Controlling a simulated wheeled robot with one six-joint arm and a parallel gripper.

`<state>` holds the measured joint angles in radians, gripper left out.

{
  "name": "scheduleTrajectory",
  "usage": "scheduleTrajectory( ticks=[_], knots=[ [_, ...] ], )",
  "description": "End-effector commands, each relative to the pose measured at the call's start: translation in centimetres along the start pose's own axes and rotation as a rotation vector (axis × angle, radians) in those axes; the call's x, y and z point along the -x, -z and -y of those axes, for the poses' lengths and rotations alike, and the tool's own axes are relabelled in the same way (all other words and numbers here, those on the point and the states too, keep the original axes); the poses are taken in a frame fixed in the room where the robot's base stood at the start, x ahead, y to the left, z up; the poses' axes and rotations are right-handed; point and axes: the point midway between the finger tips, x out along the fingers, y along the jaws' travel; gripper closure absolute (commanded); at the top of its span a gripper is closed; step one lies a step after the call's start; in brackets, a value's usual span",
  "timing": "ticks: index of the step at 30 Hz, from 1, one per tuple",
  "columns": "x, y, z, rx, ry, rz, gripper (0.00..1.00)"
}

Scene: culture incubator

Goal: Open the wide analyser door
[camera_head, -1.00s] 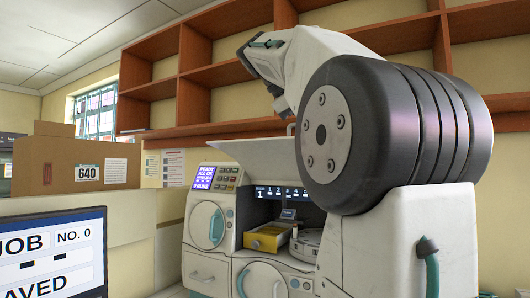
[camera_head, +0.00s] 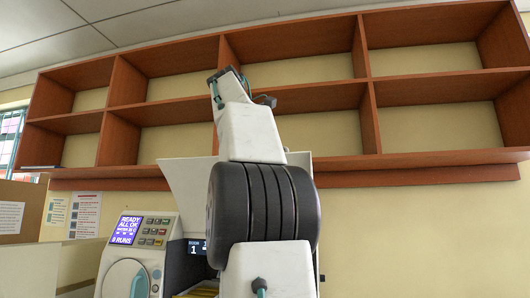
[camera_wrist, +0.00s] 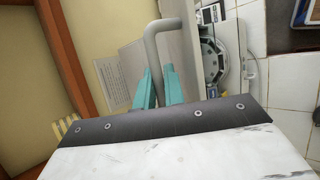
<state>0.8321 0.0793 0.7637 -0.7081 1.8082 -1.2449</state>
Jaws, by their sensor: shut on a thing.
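The wide analyser door (camera_head: 182,190) is a pale panel standing raised above the analyser in the head view, partly hidden by my arm. In the wrist view its grey bar handle (camera_wrist: 165,27) runs down between the two teal fingers of my gripper (camera_wrist: 160,88). My gripper is shut on this handle. In the head view I cannot make out the fingers or the handle. The analyser (camera_head: 130,262) is white, with a lit screen and buttons. Its open bay, with a round rotor (camera_wrist: 212,62), shows below the door in the wrist view.
A wooden shelf unit (camera_head: 180,91) hangs on the wall above and behind the analyser. A cardboard box (camera_head: 25,205) stands at the left.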

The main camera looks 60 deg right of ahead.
Motion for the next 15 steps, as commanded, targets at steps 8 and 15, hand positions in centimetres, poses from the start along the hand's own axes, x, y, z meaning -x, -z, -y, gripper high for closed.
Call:
scheduleTrajectory(
  ticks=[8, 15],
  knots=[
    [0.07, 0.18, 0.08, 0.004, 0.000, -0.003, 0.75],
    [0.04, 0.10, 0.04, 0.002, 0.000, -0.002, 0.67]
  ],
)
